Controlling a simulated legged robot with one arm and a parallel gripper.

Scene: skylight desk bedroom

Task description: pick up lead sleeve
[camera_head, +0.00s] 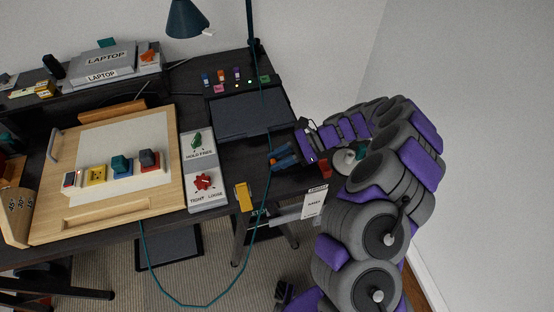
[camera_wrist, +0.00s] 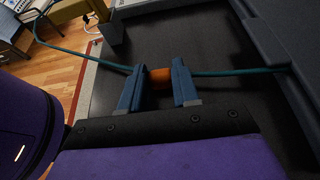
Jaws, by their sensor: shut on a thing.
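The lead sleeve (camera_wrist: 160,78) is a short orange cylinder on a thin teal cable. In the wrist view it lies between the two blue fingers of my gripper (camera_wrist: 158,84), which are shut on it. The cable (camera_wrist: 232,72) runs out to both sides of the sleeve. In the head view my gripper (camera_head: 282,158) is over the right part of the dark desk, just below the dark tablet-like pad. The sleeve is hard to make out there. The cable shows as a loop hanging below the desk's front edge.
A dark flat pad (camera_head: 250,113) lies behind my gripper. A wooden drawing board (camera_head: 120,214) with several coloured blocks is at left, beside a grey panel (camera_head: 207,201) marked HOLD FREE and TIGHT LOOSE. A yellow block (camera_head: 243,196) and a white tag (camera_head: 313,204) are near the front edge.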

